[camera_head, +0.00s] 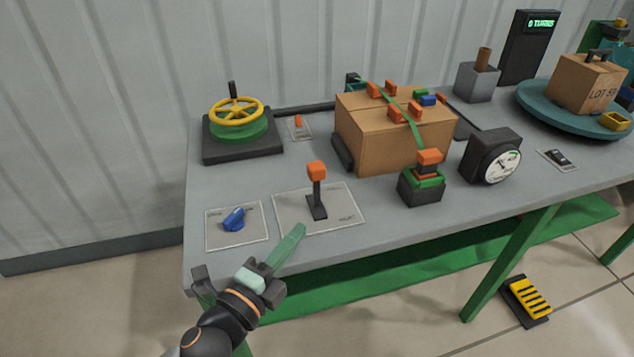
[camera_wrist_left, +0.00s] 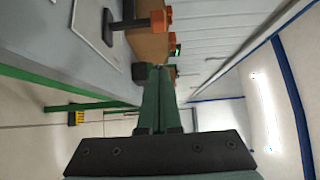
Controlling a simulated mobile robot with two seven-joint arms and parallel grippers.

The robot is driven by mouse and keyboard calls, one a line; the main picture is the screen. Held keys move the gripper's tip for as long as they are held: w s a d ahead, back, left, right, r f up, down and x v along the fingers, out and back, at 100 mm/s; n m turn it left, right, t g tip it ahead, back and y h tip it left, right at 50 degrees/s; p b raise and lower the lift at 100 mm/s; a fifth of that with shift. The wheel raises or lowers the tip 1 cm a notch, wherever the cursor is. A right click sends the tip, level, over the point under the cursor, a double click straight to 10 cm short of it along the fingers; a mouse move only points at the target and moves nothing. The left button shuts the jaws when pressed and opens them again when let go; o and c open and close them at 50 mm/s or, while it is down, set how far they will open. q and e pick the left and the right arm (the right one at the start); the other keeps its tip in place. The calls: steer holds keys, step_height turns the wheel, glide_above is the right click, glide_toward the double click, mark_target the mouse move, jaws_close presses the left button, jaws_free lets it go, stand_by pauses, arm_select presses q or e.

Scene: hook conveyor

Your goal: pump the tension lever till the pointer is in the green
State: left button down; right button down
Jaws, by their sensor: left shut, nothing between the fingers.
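A black lever with an orange knob (camera_head: 317,172) stands nearly upright on a labelled plate (camera_head: 345,203) near the bench's front edge. It also shows sideways in the left wrist view, with its orange knob (camera_wrist_left: 160,20) near the top. A round white dial gauge (camera_head: 502,165) in a black housing stands to the right; its pointer is too small to read against any green zone. My left gripper (camera_head: 297,232) is shut and empty, in front of the lever plate and apart from the lever. Its closed fingers show in the left wrist view (camera_wrist_left: 158,72). My right gripper is not in view.
A blue knob (camera_head: 233,218) on a plate lies left of the lever. Behind are a yellow handwheel (camera_head: 236,111) and a strapped carton (camera_head: 378,141). A yellow-striped pedal (camera_head: 530,299) is on the floor.

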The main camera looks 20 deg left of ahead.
arm_select(q)
steer(key=shift+s+a, duration=0.1)
steer(key=shift+s, duration=0.2)
steer(key=shift+r, duration=0.1)
steer(key=p, duration=0.2)
glide_toward(324, 174)
steer(key=w+d, duration=0.2)
steer(key=d, duration=0.2)
steer(key=w+a, duration=0.2)
steer(key=w, duration=0.1)
steer(key=shift+w+a, duration=0.25)
steer(key=shift+w, duration=0.1)
steer(key=shift+w+p, duration=0.1)
steer(key=shift+p, duration=0.25)
